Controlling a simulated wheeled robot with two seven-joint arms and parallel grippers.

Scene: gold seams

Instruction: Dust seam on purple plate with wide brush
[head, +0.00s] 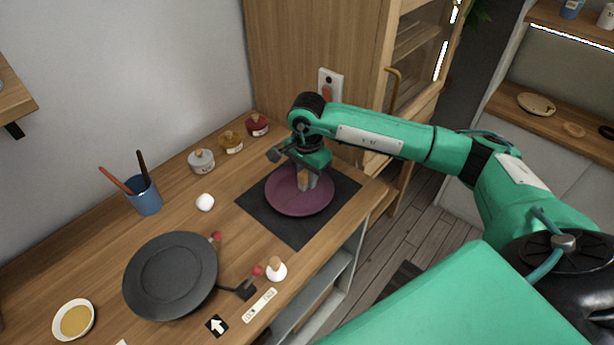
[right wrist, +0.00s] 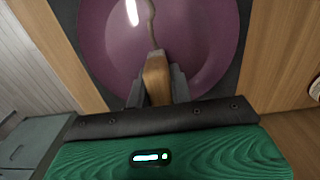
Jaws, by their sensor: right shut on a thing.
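The purple plate (head: 288,202) lies on a dark square mat (head: 299,234) near the counter's right end. My right gripper (head: 308,181) is over the plate, shut on the wide brush (head: 302,179), of which a pale wooden part shows. In the right wrist view the brush (right wrist: 157,78) stands between the two fingers, above the purple plate (right wrist: 205,35). A thin greyish-tan seam (right wrist: 152,22) runs across the plate to the brush. The brush's tip is hidden, so I cannot tell whether it touches the plate. My left gripper is out of view.
A blue cup (head: 146,198) holds two thin-handled tools. A black round turntable (head: 172,275) and a bowl of golden stuff (head: 75,319) are at the left. Several small jars (head: 232,142) stand along the wall. A white knob-topped pot (head: 276,271) is near the front edge. A tall cabinet (head: 310,60) stands behind.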

